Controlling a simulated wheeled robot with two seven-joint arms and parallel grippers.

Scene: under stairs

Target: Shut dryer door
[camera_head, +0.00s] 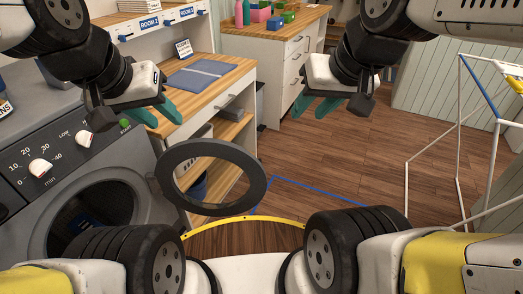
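The grey dryer (138,175) stands at the left, with dials on its panel and a dark round drum opening. Its dryer door (258,185), a dark grey ring with a see-through middle, stands swung open to the right of the opening. My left gripper (158,113) is above the dryer's right front corner, up and left of the door, its teal fingers apart and empty. My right gripper (314,106) is up and right of the door, over the floor, also with fingers apart and empty. Neither gripper appears to touch the door.
A white cabinet (290,65) is further back. A white-framed rack (458,140) stands at the right. Wooden floor (345,155) between is clear, with blue tape marking.

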